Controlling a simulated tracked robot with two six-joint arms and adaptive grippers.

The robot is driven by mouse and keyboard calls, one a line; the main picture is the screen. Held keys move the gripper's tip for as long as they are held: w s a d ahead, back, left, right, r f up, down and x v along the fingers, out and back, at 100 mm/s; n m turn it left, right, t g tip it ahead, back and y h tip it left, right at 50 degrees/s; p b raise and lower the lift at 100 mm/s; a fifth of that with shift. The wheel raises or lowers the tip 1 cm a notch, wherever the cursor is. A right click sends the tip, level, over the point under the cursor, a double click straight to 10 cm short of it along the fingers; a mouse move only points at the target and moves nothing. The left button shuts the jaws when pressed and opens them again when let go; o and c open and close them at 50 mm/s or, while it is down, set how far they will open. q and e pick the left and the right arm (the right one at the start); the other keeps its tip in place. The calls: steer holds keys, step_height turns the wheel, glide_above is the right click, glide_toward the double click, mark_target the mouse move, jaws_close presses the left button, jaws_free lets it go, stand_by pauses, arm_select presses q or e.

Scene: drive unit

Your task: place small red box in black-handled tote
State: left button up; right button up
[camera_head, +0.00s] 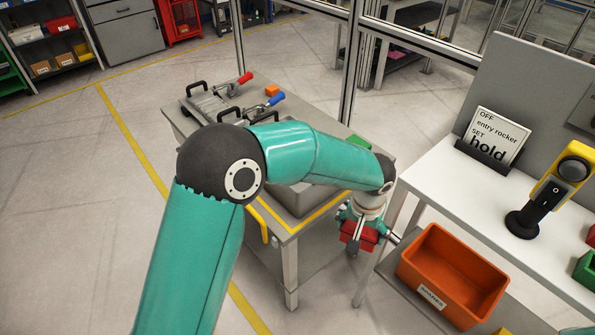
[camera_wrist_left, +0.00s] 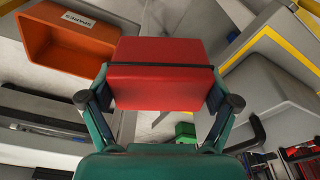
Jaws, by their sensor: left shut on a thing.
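My left gripper (camera_head: 357,228) is shut on the small red box (camera_head: 358,238), held in the air between the cart and the white bench. In the left wrist view the red box (camera_wrist_left: 160,75) sits between the two fingers of my left gripper (camera_wrist_left: 158,100), with a dark line across it. A grey tote (camera_head: 295,198) stands on the cart, mostly hidden behind my left arm. A grey container, seemingly this tote (camera_wrist_left: 270,90), shows right of the box in the wrist view, with a black handle near it. My right gripper is not in view.
An orange bin (camera_head: 432,299) labelled "SPARES" sits low under the white bench (camera_head: 500,210), right of the gripper. A yellow and black device (camera_head: 550,195) and a "hold" sign (camera_head: 493,136) stand on the bench. Clamps with red and blue handles lie at the cart's (camera_head: 290,245) far end.

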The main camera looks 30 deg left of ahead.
arm_select(q)
steer(key=shift+d+r, duration=0.1)
steer(key=shift+d, duration=0.2)
